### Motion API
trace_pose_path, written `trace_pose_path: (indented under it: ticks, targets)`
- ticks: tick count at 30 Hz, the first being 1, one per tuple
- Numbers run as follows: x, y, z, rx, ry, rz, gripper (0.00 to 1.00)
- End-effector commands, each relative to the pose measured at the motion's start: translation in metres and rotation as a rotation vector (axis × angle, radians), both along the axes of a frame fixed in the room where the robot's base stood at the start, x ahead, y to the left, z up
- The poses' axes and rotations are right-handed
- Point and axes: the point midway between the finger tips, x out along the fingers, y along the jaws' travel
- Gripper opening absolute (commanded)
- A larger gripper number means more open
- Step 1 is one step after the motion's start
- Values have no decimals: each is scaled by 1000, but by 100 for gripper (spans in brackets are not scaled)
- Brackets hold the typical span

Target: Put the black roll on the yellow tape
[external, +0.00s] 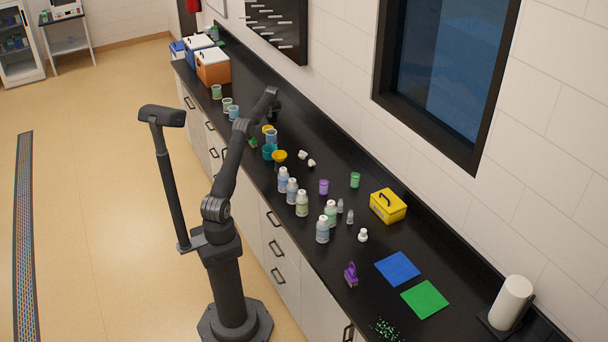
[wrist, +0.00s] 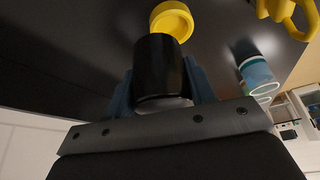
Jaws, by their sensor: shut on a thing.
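My gripper (wrist: 158,82) is shut on the black roll (wrist: 158,62), with one blue-grey finger on each side of it. The yellow tape (wrist: 172,18) is a round yellow ring on the dark counter, just beyond the roll's far end in the wrist view. The roll overlaps the tape's near edge in the picture; I cannot tell whether they touch. In the external view my wrist (external: 270,98) is over the back part of the counter, and the black roll cannot be made out against the dark top.
A yellow object (wrist: 288,12) and a white-and-teal cup (wrist: 257,72) stand to the right in the wrist view. In the external view, teal rings (external: 269,152), a yellow round piece (external: 279,156) and several bottles (external: 302,204) stand nearer along the black counter (external: 330,275). Orange box (external: 213,68) behind.

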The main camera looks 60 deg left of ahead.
Motion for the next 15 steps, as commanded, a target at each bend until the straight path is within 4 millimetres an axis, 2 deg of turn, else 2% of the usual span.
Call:
trace_pose_path:
  ticks: [3,6,12,15]
  targets:
    - [-7,23,-15,1,0,2,25]
    - [-10,33,-21,2,-1,0,25]
    - [-12,40,-27,0,0,-1,25]
    - [-12,39,-38,-1,2,-1,25]
